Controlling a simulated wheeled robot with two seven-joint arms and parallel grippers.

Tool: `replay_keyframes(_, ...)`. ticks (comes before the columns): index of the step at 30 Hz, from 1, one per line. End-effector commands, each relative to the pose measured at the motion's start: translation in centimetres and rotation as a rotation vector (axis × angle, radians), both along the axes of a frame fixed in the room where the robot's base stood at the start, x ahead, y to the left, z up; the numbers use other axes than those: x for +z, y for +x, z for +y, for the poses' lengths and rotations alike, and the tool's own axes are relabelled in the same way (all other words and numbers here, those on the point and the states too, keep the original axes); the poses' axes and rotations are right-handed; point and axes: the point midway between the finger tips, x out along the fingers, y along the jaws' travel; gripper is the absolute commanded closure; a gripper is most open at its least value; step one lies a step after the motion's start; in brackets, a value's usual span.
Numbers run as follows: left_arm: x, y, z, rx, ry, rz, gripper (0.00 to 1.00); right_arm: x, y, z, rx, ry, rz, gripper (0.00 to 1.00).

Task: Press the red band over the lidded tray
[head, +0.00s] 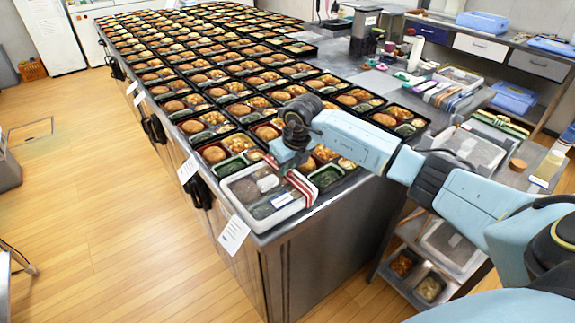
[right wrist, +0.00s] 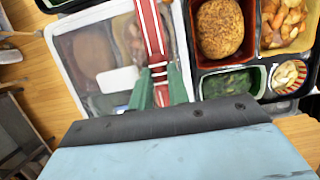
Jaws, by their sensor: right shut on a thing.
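The lidded tray (head: 240,192) sits at the near corner of the steel counter, with a clear lid and a white label on top. In the right wrist view the lidded tray (right wrist: 72,65) fills the left. The red band (head: 301,187), red with white stripes, runs across the right part of the lid; it also shows in the right wrist view (right wrist: 151,30). My right gripper (head: 287,168) is above the band's far part. In the right wrist view its green fingers (right wrist: 160,82) are shut on the band. Whether the band lies flat under the fingers is hidden. My left gripper is out of view.
Open bento trays (head: 216,153) with food stand in close rows behind and beside the lidded tray. The counter's near edge is close to the tray. A side bench (head: 513,178) at right holds more banded and lidded trays. Wooden floor is free at left.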

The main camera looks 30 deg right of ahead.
Motion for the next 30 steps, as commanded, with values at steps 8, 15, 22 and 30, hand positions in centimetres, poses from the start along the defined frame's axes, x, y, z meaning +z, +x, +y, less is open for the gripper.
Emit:
replay_keyframes(8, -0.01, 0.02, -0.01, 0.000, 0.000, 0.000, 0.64, 0.02, 0.02, 0.00, -0.001, 0.000, -0.001, 0.80)
replay_keyframes(15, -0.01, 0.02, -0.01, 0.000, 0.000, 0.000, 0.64, 0.01, 0.02, 0.01, -0.001, 0.001, -0.001, 0.57)
replay_keyframes(22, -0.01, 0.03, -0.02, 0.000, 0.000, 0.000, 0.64, -0.01, 0.00, 0.03, -0.001, 0.001, 0.000, 0.44)
replay_keyframes(30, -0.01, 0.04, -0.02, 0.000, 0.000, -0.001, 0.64, -0.02, 0.00, 0.06, 0.001, 0.002, 0.000, 0.32)
